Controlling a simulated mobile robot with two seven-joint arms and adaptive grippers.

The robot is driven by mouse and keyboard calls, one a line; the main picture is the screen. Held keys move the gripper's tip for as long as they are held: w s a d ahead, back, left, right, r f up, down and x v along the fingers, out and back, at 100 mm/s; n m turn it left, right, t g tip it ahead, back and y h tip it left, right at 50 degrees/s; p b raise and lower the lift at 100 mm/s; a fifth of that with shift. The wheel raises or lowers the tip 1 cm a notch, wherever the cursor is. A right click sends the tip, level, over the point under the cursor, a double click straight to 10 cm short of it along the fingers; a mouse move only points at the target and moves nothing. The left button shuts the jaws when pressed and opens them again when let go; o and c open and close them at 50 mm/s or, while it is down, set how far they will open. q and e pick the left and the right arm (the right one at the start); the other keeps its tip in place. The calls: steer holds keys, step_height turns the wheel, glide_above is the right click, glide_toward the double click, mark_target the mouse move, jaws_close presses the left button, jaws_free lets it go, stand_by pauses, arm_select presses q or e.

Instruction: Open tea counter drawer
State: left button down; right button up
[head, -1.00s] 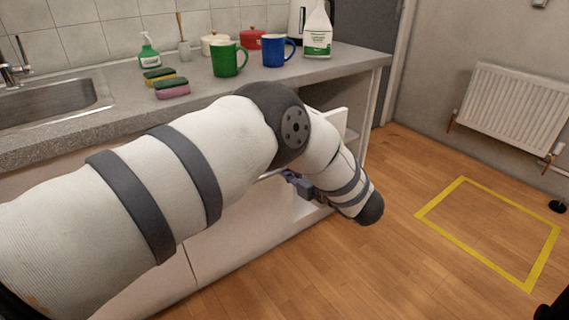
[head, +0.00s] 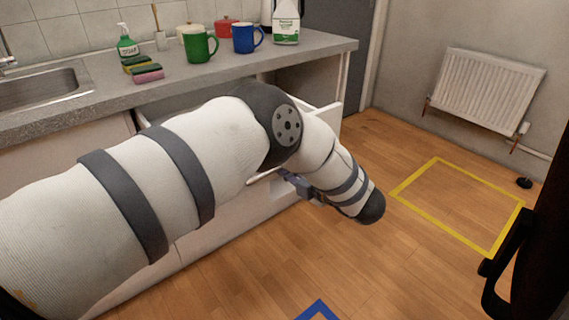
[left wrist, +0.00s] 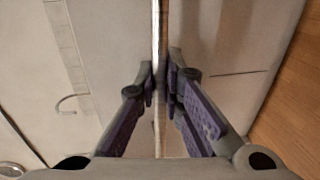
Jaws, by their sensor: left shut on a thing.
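The tea counter drawer (head: 325,112) is white and stands pulled out below the grey counter top. Part of its rim shows behind my left arm, and the arm hides most of its front and interior. My left gripper (head: 290,180) is low at the drawer front, partly hidden by my own wrist. In the left wrist view, the fingers of my left gripper (left wrist: 161,82) are shut on a thin, pale, straight edge or bar (left wrist: 160,35) at the drawer front. I cannot tell whether this is a handle or the panel's edge. My right gripper is not in view.
On the counter (head: 325,47) stand a green mug (head: 198,46), a blue mug (head: 244,40), a soap bottle (head: 126,44) and sponges (head: 147,73). Open wooden floor (head: 390,265) lies to the right, with a yellow outline (head: 445,222). A dark upright object (head: 540,255) is at the right edge.

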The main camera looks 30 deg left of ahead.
arm_select(q)
steer(key=shift+w+r, duration=0.1)
steer(key=c, duration=1.7)
jaws_free()
steer(key=v, duration=1.2)
